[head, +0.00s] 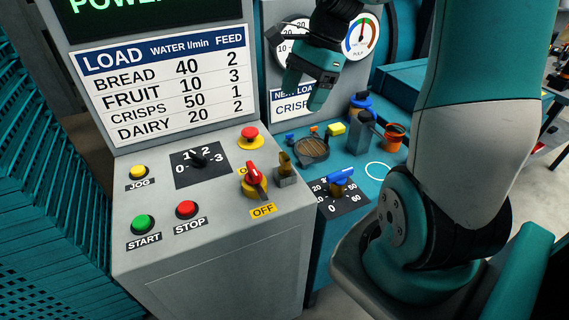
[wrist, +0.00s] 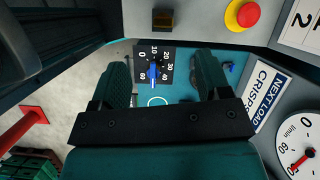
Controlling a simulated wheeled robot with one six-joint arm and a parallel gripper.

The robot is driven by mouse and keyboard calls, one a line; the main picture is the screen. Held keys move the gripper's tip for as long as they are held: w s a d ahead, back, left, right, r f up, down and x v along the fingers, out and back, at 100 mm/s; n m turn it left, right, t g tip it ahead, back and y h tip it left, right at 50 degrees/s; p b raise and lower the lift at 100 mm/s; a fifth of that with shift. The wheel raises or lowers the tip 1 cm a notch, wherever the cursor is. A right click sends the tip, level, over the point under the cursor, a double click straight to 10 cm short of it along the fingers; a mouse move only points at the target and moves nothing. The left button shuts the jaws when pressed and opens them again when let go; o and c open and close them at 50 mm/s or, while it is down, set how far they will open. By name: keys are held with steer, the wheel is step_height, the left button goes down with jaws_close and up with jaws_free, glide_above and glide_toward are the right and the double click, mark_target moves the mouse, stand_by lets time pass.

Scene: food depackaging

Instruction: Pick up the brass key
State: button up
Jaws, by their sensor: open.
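A small brass-coloured piece, which looks like the brass key (head: 284,160), stands upright in a small grey block at the right edge of the grey control panel. In the wrist view the brass piece (wrist: 163,19) shows at the top, small and dark; its outline is unclear there. My gripper (head: 305,96) hangs above and beyond the panel, in front of the gauges, apart from the key. In the wrist view its two fingers (wrist: 163,78) are spread wide with nothing between them.
A red-handled switch (head: 254,178) stands just left of the key, and a red button (head: 249,137) behind it. A blue-handled dial (head: 340,178) is lower right. The teal bench (head: 365,152) holds a round grate (head: 311,149), a grey block (head: 360,138) and an orange cup (head: 394,135).

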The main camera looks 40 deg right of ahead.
steer(key=d+f+m, duration=0.1)
steer(key=d+m, duration=0.2)
steer(key=p, duration=0.1)
glide_toward(286, 155)
steer(key=x, duration=0.5)
steer(key=shift+d+f, duration=0.15)
steer(key=shift+f, duration=0.05)
steer(key=shift+p+x, duration=0.75)
steer(key=shift+x, duration=2.15)
steer(key=c, duration=1)
steer(key=shift+r, duration=0.15)
steer(key=shift+c, duration=0.2)
